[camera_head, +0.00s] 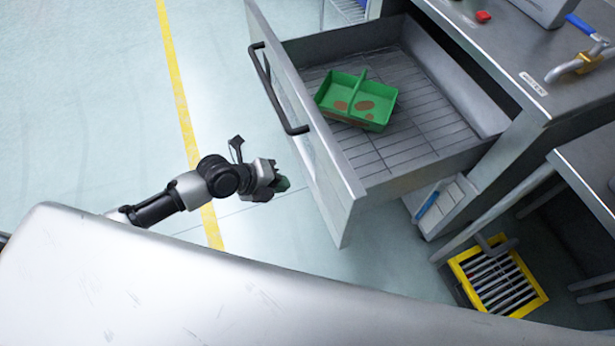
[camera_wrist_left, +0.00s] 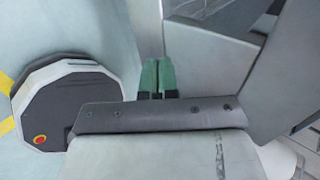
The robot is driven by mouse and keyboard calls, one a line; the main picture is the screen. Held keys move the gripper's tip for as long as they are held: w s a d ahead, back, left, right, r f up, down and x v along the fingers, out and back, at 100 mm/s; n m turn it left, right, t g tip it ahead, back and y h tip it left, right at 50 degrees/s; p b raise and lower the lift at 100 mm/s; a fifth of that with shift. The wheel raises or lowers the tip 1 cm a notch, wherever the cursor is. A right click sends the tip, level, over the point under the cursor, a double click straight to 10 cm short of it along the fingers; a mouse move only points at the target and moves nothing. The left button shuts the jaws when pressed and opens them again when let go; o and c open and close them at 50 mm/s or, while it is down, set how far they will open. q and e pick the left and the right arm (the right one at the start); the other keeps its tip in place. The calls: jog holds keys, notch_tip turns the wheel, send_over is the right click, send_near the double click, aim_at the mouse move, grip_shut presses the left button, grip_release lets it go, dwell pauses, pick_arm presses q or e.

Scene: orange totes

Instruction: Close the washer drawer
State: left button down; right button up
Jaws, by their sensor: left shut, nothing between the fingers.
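The washer drawer (camera_head: 340,183) is pulled out, with a grey front panel, a black bar handle (camera_head: 273,92) and a wire-rack floor. A green basket (camera_head: 357,97) with brown patches sits inside it. My left gripper (camera_head: 282,184) is shut and empty, just in front of the drawer's front panel, below the handle's lower end in the picture. Whether it touches the panel I cannot tell. In the left wrist view the green fingertips (camera_wrist_left: 158,76) are together, with a grey panel close beyond them. My right gripper is in neither view.
A steel counter (camera_head: 500,50) with a blue-handled tap (camera_head: 580,65) stands above the drawer. A yellow-framed floor grate (camera_head: 497,276) lies at the lower right. The floor (camera_head: 90,110) left of the drawer is clear, crossed by a yellow line (camera_head: 180,90).

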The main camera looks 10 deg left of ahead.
aim_at(316, 180)
pick_arm(q)
jog(key=w+d, duration=0.1)
jog(key=w+d+f, duration=0.1)
jog(key=d, duration=0.1)
jog(key=w+d+f+p, duration=0.1)
jog(key=shift+d+f, duration=0.15)
jog(key=shift+d, duration=0.05)
jog(key=shift+w+d+f, duration=0.1)
jog(key=shift+w+d, duration=0.35)
jog(key=shift+d, duration=0.05)
jog(key=shift+d, duration=0.1)
